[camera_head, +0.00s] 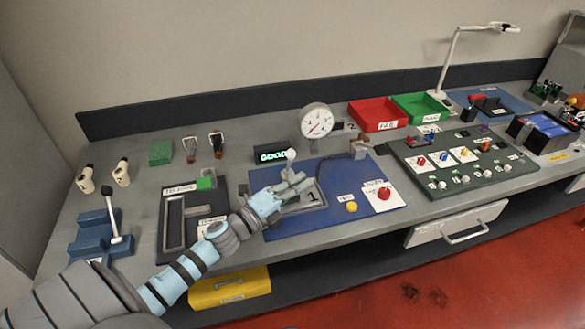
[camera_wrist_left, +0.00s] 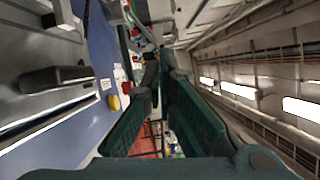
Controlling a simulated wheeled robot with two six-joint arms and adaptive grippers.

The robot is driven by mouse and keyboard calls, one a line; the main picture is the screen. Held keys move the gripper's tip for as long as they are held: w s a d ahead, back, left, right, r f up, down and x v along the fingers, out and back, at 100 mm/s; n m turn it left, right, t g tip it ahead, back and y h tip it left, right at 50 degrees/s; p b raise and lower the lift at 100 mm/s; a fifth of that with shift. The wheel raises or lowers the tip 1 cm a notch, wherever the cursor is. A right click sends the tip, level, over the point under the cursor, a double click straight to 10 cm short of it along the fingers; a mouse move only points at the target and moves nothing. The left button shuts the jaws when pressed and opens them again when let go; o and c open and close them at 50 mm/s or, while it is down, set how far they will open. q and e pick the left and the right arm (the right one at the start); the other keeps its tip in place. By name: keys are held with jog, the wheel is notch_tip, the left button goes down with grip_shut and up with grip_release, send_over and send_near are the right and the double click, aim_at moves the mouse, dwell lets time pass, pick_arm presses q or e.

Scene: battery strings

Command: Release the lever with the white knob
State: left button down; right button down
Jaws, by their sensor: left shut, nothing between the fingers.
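The lever's lower part is largely hidden by the gripper. My left gripper (camera_head: 303,182) is over the fixture marked 1 (camera_head: 311,197) on the blue mat (camera_head: 340,212). It is shut and empty, close to the knob; I cannot tell whether it touches the lever. In the left wrist view the dark fingers (camera_wrist_left: 158,85) point away, with a grey fixture (camera_wrist_left: 45,85) at the left. My right gripper is not in view.
A round gauge (camera_head: 317,120) stands behind the blue mat. Yellow (camera_head: 351,207) and red (camera_head: 384,193) buttons lie to the right. Red (camera_head: 377,114) and green (camera_head: 421,107) trays are at the back. A blue stand with a lever (camera_head: 95,235) is at the left.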

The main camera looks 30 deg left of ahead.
pick_arm(q)
jog(key=a, duration=0.1)
jog(key=w+a+b, duration=0.1)
jog(key=a+b, duration=0.1)
jog(key=shift+w+r, duration=0.3)
jog(key=shift+r, duration=0.1)
jog(key=shift+w+a, duration=0.1)
jog(key=shift+a, duration=0.15)
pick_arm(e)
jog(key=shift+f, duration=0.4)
pick_arm(q)
jog(key=shift+d+r, duration=0.1)
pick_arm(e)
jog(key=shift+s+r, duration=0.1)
